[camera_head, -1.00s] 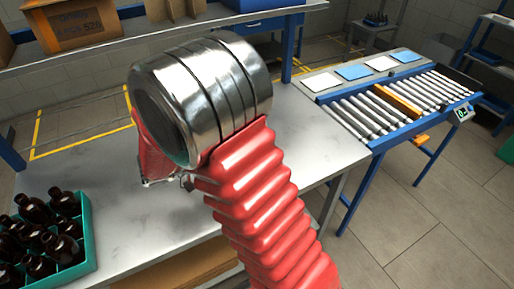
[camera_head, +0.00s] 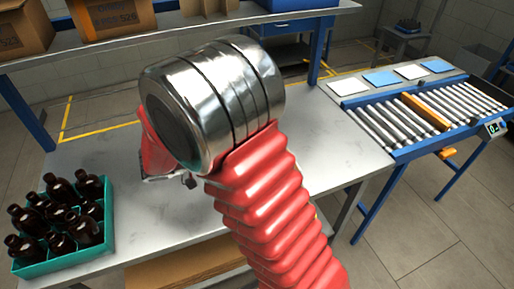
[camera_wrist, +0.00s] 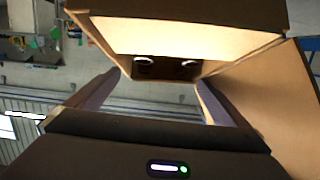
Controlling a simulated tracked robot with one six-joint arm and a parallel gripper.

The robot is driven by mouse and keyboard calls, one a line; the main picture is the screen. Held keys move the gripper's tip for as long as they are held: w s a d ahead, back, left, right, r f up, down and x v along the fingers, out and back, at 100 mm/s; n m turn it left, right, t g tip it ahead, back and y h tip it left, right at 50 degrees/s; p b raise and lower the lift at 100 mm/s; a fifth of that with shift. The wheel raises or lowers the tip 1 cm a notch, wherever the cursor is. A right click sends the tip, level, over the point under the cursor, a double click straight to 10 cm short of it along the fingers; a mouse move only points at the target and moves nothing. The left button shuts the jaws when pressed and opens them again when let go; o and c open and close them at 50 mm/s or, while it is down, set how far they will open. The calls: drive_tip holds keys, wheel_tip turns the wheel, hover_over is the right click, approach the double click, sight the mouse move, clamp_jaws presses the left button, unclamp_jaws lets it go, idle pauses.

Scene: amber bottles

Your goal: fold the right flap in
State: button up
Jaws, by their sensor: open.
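In the wrist view, an open cardboard box (camera_wrist: 180,37) is close in front of my gripper (camera_wrist: 158,80). A brown cardboard panel (camera_wrist: 268,95) slants down at the right, beside my right finger; I cannot tell for sure if it is the right flap. Another brown panel (camera_wrist: 185,10) runs along the top, above a bright inner face. Two dark round shapes with pale rims show between the fingertips, too dim to name. My gripper is open, its fingers apart with nothing clamped. In the head view my red-sleeved arm hides the box and most of the gripper.
A teal crate (camera_head: 95,255) of amber bottles (camera_head: 60,215) stands at the left of the metal table (camera_head: 120,160). A roller conveyor (camera_head: 425,115) is at the right. Cardboard boxes (camera_head: 112,15) sit on the shelf behind. The table around the crate is clear.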

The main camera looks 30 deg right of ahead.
drive_tip(key=shift+a+f, duration=0.35)
drive_tip(key=shift+a, duration=0.3)
drive_tip(key=shift+a+f, duration=0.35)
drive_tip(key=shift+a, duration=0.3)
drive_tip(key=shift+w+a, duration=0.25)
drive_tip(key=shift+w+a+f, duration=0.1)
drive_tip(key=shift+a+f, duration=0.1)
drive_tip(key=shift+a, duration=1.1)
drive_tip(key=a+f, duration=0.2)
drive_tip(key=a, duration=0.7)
drive_tip(key=shift+w+f, duration=0.15)
drive_tip(key=shift+w, duration=0.2)
drive_tip(key=shift+a, duration=0.1)
